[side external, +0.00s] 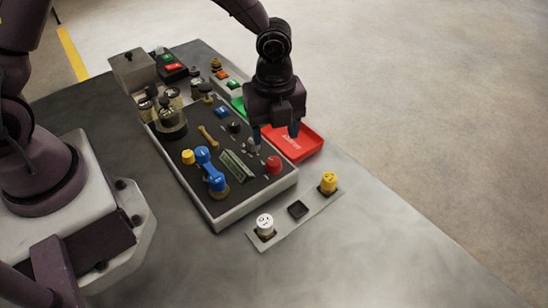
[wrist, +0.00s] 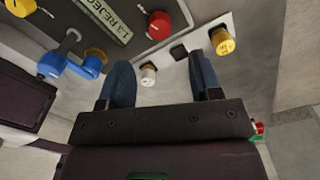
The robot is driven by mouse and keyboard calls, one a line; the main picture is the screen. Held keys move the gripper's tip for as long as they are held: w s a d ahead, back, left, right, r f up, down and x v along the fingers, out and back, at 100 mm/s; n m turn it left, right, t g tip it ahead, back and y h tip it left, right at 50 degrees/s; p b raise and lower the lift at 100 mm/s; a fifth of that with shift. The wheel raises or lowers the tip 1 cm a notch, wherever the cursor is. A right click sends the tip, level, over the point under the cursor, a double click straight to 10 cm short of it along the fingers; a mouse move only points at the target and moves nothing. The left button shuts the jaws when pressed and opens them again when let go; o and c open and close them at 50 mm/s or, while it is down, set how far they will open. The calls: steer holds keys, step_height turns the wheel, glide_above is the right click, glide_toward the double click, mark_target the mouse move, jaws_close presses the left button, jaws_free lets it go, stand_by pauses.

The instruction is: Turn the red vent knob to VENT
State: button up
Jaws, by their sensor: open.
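The red knob (side external: 273,165) stands on the near right part of the dark panel. In the wrist view the red knob (wrist: 159,25) is at the top centre, with a pale mark on its top. I cannot read any VENT label. My gripper (side external: 276,133) is above the panel's right side, pointing down, its fingers apart and empty. In the wrist view my gripper (wrist: 159,62) shows two blue-grey fingers, with the knob beyond their tips and not touched by them.
The panel also carries a blue lever (side external: 209,168), a yellow knob (side external: 188,157) and a green display (side external: 237,165). A red tray (side external: 293,143) lies beside it. A strip in front holds a white peg (side external: 265,224) and yellow peg (side external: 328,182). The table front is clear.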

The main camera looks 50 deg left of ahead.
mark_target(274, 161)
step_height(274, 161, down, 8)
steer(key=shift+f, duration=0.15)
stand_by(0.3)
steer(key=c, duration=0.9)
